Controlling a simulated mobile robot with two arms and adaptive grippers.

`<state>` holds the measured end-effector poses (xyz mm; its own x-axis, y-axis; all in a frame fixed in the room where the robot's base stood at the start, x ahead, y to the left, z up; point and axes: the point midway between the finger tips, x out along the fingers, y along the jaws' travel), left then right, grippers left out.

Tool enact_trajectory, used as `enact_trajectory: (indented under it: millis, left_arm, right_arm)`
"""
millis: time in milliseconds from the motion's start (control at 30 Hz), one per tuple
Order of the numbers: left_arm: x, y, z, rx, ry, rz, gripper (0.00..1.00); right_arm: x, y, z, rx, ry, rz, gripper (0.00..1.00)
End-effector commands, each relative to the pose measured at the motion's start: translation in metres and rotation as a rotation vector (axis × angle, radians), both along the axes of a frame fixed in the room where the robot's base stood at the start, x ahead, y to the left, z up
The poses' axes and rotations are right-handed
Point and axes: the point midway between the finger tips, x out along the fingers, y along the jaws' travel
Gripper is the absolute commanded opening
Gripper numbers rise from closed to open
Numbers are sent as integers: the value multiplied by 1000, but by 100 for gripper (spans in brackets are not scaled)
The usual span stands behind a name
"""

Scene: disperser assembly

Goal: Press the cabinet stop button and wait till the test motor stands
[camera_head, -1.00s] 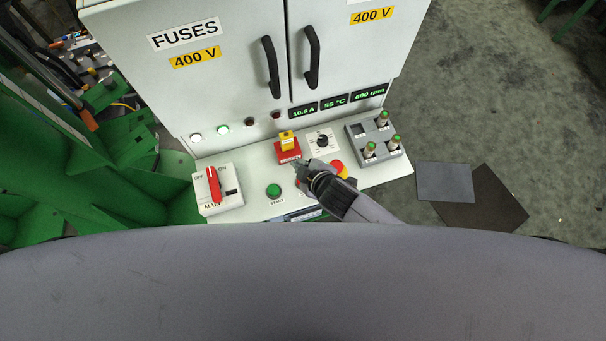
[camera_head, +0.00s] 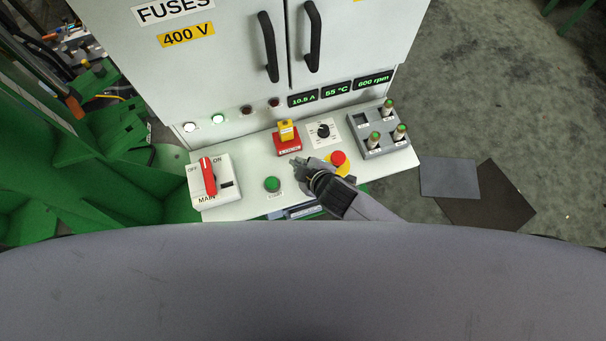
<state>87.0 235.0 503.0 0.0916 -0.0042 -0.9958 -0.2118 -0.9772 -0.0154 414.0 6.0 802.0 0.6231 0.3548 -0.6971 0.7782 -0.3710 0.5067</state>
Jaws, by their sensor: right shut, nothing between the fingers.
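The white cabinet's sloping control panel (camera_head: 239,207) carries a green START button (camera_head: 272,184) and a red mushroom button on a yellow base (camera_head: 338,158). My right gripper (camera_head: 296,162) is shut and empty, its fingertips over the panel between these two, just in front of a red and yellow block (camera_head: 287,137). The panel area right of START, under the gripper, is covered, and I see no plain stop button there. The rpm display (camera_head: 374,82) seems to read 600. The test motor is not seen. My left gripper is not in view.
A MAIN switch with red handle (camera_head: 208,178) stands at the panel's left. A black rotary knob (camera_head: 323,130) and a grey holder with green-topped fuses (camera_head: 376,147) are at the right. Green frames (camera_head: 70,190) stand left. Dark mats (camera_head: 486,196) lie on the floor right.

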Motion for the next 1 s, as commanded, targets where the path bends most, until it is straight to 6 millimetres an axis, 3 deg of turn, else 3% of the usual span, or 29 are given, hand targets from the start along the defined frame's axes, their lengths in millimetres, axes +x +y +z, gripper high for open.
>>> enact_trajectory:
  millis: [33, 267, 1000]
  left_arm:
    - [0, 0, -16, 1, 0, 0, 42]
    - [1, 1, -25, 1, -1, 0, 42]
    - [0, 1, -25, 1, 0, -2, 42]
  right_arm:
    - [0, 0, -15, 0, 0, 0, 0]
    - [0, 0, -32, 0, -1, -1, 0]
    - [0, 0, -33, 0, -1, -1, 0]
